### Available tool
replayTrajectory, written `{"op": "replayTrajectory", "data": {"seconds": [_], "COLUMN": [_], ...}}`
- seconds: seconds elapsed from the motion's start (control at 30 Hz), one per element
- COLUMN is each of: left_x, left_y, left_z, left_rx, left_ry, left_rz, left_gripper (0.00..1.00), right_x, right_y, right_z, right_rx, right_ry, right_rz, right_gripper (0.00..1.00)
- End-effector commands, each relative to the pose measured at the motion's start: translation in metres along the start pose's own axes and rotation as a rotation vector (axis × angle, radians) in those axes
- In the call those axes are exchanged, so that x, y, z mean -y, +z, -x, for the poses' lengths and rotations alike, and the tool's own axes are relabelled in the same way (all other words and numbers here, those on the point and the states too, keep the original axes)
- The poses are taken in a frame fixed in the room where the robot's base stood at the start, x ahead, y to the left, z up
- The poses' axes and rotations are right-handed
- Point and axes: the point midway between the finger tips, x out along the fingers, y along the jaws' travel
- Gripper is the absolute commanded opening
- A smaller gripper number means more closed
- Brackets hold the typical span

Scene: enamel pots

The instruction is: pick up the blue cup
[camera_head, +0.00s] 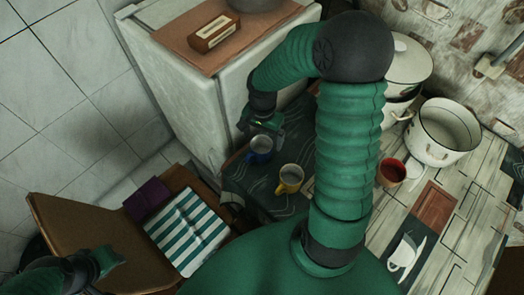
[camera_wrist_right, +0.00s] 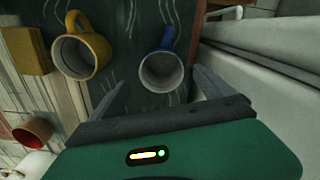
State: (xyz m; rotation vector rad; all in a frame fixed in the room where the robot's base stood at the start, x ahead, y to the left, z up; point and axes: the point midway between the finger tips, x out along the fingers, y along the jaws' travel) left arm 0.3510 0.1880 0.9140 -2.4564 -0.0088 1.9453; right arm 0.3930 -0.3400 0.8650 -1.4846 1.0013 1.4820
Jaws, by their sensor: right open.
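The blue cup (camera_head: 261,157) stands upright on a dark patterned cloth, beside the yellow cup (camera_head: 289,180). My right gripper (camera_head: 262,129) is open and empty just above and behind the blue cup in the head view. In the right wrist view the blue cup (camera_wrist_right: 160,72) shows its pale inside, with its blue handle pointing up the picture. It appears between the two spread fingertips; I cannot tell how far below them it is. My left gripper (camera_head: 106,259) is at the lower left, away from the cups, and its jaws are unclear.
The yellow cup (camera_wrist_right: 88,50) stands close to the left in the wrist view. A red cup (camera_head: 392,173) and white pots (camera_head: 447,130) stand farther right. A white fridge (camera_head: 188,85) rises close to the left of the blue cup. A chair with a striped cloth (camera_head: 188,231) is at lower left.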

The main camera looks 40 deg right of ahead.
Motion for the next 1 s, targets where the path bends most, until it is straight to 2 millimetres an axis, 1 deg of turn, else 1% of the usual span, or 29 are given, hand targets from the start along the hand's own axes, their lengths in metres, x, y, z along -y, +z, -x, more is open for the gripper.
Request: {"op": "replayTrajectory", "data": {"seconds": [0.03, 0.2, 0.27, 0.4, 0.43, 0.53, 0.73, 1.0], "left_x": [0.0, 0.0, 0.0, 0.0, 0.0, 0.0, 0.0, 0.0], "left_y": [0.001, 0.002, 0.002, 0.003, 0.004, 0.004, 0.004, 0.004], "left_z": [-0.004, -0.007, -0.009, -0.015, -0.016, -0.017, -0.016, -0.016], "left_rx": [0.0, 0.0, 0.0, 0.0, 0.0, 0.0, 0.0, 0.0], "left_ry": [0.0, 0.0, 0.0, 0.0, 0.0, 0.0, 0.0, 0.0], "left_rz": [0.001, 0.001, 0.001, 0.001, 0.0, 0.0, 0.0, 0.001], "left_gripper": [0.36, 0.36, 0.36, 0.36, 0.36, 0.36, 0.36, 0.36], "right_x": [0.0, 0.0, 0.0, 0.001, 0.001, 0.001, 0.003, 0.002], "right_y": [0.0, -0.006, -0.005, -0.001, -0.001, 0.0, 0.002, 0.0], "right_z": [-0.014, -0.035, -0.045, -0.072, -0.076, -0.083, -0.082, -0.083], "right_rx": [0.004, 0.01, 0.013, 0.015, 0.014, 0.011, 0.006, 0.009], "right_ry": [0.002, 0.001, 0.001, 0.0, 0.0, -0.001, 0.0, -0.001], "right_rz": [0.0, 0.0, -0.001, 0.0, -0.002, -0.002, 0.0, -0.001], "right_gripper": [0.92, 0.92, 0.92, 0.92, 0.92, 0.92, 0.92, 0.56]}}
